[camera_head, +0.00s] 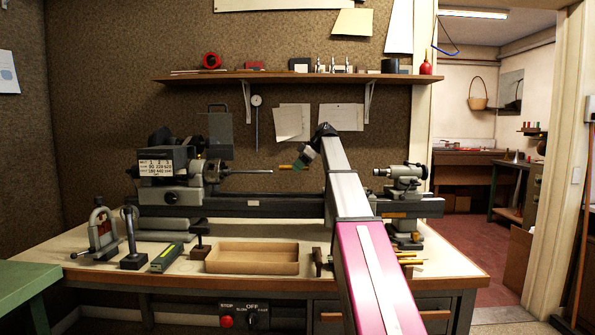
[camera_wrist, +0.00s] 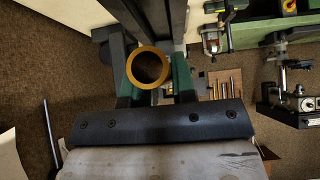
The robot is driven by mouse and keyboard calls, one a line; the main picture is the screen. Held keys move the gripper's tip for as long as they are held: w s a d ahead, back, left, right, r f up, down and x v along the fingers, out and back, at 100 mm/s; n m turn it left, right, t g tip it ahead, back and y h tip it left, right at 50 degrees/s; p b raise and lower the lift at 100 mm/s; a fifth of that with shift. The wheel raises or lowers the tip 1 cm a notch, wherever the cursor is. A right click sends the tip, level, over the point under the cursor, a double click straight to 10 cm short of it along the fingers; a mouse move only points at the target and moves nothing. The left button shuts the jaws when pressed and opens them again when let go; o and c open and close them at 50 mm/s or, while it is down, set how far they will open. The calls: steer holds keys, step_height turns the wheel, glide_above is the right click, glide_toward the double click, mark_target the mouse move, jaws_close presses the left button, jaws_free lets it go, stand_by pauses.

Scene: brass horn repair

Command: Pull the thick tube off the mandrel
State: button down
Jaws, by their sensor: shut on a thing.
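A short brass-coloured tube (camera_head: 286,167) is held in my gripper (camera_head: 297,162), above the lathe bed. In the wrist view the tube (camera_wrist: 132,66) shows end-on as a thick ring between the two green-padded fingers of my gripper (camera_wrist: 152,78), which are shut on it. The thin grey mandrel (camera_head: 250,172) sticks out to the right from the lathe's headstock (camera_head: 170,165). A small gap shows between the mandrel's free end and the tube, roughly in line with each other. My arm hides part of the lathe bed.
The lathe bed (camera_head: 270,207) runs across the bench, with a tailstock (camera_head: 403,175) at the right. An open wooden tray (camera_head: 252,267) stands in front. Several brass tubes (camera_head: 410,262) lie at the bench's right. A clamp-like tool (camera_head: 102,232) stands at the left.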

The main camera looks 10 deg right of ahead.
steer(key=shift+s+a+r, duration=0.1)
steer(key=shift+s+r, duration=1.35)
steer(key=shift+s, duration=0.1)
